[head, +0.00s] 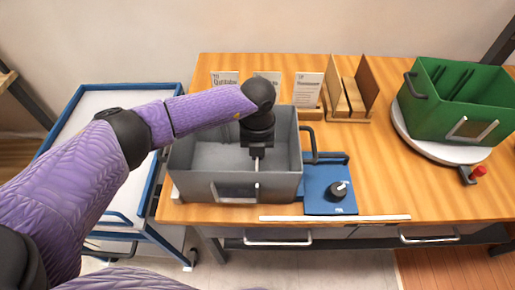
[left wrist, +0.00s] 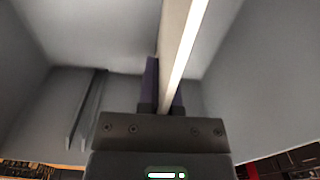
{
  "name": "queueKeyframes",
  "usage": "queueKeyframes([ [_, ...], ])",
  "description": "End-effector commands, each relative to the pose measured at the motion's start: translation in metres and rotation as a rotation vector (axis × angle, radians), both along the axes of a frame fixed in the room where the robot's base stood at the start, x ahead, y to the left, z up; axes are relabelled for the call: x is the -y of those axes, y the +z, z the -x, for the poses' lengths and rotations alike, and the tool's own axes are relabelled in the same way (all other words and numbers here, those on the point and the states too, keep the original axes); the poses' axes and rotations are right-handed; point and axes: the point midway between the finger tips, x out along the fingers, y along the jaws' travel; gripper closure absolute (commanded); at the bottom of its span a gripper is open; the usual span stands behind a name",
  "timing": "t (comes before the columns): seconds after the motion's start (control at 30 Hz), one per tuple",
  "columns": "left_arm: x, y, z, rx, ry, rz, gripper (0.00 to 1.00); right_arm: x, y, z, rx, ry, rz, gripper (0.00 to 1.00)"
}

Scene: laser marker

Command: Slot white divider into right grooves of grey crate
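The grey crate (head: 187,183) stands open at the left of the wooden table. My left gripper (head: 257,156) points down into it, right of its middle, and is shut on the white divider (head: 257,183). The divider shows nearly edge-on in the head view, inside the crate. In the left wrist view the white divider (left wrist: 181,55) rises between the fingers (left wrist: 163,98) of my left gripper. A pair of ridges forming a groove (left wrist: 86,112) shows on the crate wall, apart from the divider. The divider's lower edge and the grooves under it are hidden. My right gripper is not in view.
A blue plate with a black knob (head: 337,190) sits right of the crate. A white strip (head: 335,218) lies along the table's front edge. Label cards (head: 309,90) and a wooden rack (head: 346,105) stand behind. A green crate (head: 450,110) is on a round white base at right.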

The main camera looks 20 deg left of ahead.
Motion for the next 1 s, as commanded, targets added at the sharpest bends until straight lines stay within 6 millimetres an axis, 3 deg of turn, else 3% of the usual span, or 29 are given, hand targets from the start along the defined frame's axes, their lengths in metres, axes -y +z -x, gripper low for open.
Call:
queueKeyframes([
  [0.43,0.0001,-0.0001,0.0,0.0,0.0,0.0,1.0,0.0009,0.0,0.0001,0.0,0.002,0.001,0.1],
  [0.63,0.0001,-0.0001,-0.0001,0.0,0.0,0.0,0.55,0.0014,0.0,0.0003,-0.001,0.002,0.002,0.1],
  [1.0,0.0,0.0089,-0.0002,0.001,0.0,0.001,0.54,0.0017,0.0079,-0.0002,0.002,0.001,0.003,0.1],
])
